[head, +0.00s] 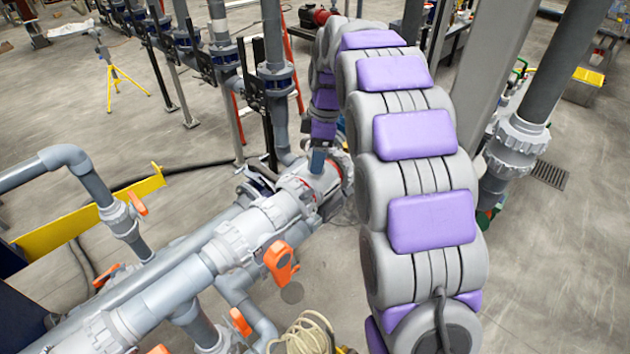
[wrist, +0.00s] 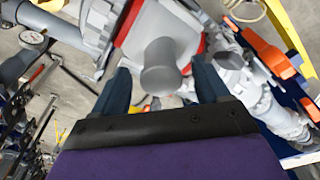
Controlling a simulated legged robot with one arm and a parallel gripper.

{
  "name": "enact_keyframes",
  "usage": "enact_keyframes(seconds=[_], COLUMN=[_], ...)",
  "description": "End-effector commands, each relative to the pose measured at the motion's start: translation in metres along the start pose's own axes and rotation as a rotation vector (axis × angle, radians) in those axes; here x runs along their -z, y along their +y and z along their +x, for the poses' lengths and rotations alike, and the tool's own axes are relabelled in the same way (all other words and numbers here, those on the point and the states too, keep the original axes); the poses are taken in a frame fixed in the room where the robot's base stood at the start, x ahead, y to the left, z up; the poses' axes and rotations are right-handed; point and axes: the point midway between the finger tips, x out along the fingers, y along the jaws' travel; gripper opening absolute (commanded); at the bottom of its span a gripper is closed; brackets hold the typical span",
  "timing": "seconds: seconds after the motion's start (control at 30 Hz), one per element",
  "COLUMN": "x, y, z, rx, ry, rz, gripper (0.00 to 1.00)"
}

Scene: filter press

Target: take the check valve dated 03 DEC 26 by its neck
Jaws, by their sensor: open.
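A grey valve body with red edges (wrist: 135,40) fills the upper middle of the wrist view. Its round grey neck (wrist: 160,66) points toward the wrist camera. My gripper (wrist: 161,70) is open, with one dark blue finger on each side of the neck, and gaps show on both sides. In the head view the grey and red valve (head: 318,184) sits at the far end of the grey pipe run, and my gripper (head: 318,162) comes down over it from above. No date can be read in either view, so I cannot tell which date this valve bears.
Grey pipes (head: 175,280) with orange handles (head: 281,262) run to the lower left. An orange handle (wrist: 270,55) is right of my gripper in the wrist view. A pressure gauge (wrist: 32,37) is at upper left. A vertical pipe (head: 272,60) stands behind the valve.

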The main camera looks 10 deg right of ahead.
Motion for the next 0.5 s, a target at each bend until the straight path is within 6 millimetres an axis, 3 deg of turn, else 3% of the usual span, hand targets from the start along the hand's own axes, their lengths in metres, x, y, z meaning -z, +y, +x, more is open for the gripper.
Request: enact_keyframes(seconds=[0.13,0.37,0.5], x=[0.0,0.0,0.0], y=[-0.001,-0.001,-0.001], z=[0.019,0.021,0.021], rx=[0.004,0.0,0.0], ry=[0.0,0.001,0.001], rz=[0.001,0.0,0.0], gripper=[0.75,0.75,0.62])
